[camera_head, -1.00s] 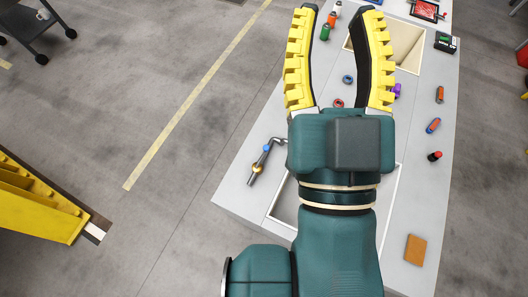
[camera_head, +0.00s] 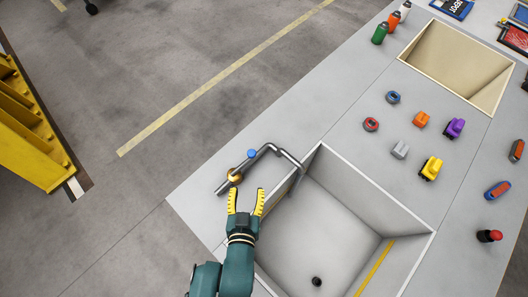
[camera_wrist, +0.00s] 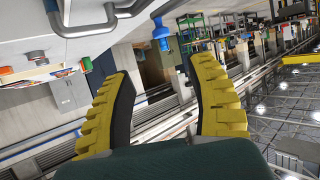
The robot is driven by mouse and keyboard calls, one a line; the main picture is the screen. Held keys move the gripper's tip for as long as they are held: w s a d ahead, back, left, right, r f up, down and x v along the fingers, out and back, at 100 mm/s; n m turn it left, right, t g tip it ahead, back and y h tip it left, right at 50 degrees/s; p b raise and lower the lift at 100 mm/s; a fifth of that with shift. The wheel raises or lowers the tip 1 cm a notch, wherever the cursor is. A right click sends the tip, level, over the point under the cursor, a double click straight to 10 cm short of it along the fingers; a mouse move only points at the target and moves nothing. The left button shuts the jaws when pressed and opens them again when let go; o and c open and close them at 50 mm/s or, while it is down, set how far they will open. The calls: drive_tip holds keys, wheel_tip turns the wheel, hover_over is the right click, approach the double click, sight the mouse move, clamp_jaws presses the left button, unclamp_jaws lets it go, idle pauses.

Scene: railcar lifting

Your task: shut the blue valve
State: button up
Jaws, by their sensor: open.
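The blue valve (camera_head: 251,154) is a small blue knob on a grey bent pipe (camera_head: 274,147) on the workbench. In the wrist view the blue valve (camera_wrist: 161,35) hangs from the grey surface at the top, ahead of my fingers and roughly centred between them. A brass-coloured fitting (camera_head: 235,177) sits on the pipe near its lower end. My gripper (camera_head: 247,192) has yellow padded fingers and is open, with nothing between them. In the head view its tips point toward the pipe, just below the blue valve and apart from it. My gripper also shows in the wrist view (camera_wrist: 162,68).
An open bin (camera_head: 427,233) is sunk into the bench right of my gripper, with a small black object (camera_head: 317,281) inside. Toy-like vehicles and rings lie beyond it. A second bin (camera_head: 447,52) lies farther back. A yellow steel structure (camera_head: 30,130) stands at the left.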

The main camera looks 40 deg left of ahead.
sight(252, 154)
drive_tip(key=x, duration=0.5)
drive_tip(key=b+x, duration=0.1)
drive_tip(key=x, duration=0.5)
drive_tip(key=b+x, duration=0.1)
drive_tip(key=x, duration=0.4)
drive_tip(key=shift+w+a+r, duration=0.2)
drive_tip(key=shift+w+a, duration=0.1)
drive_tip(key=shift+w, duration=0.05)
clamp_jaws()
drive_tip(key=shift+d, duration=0.1)
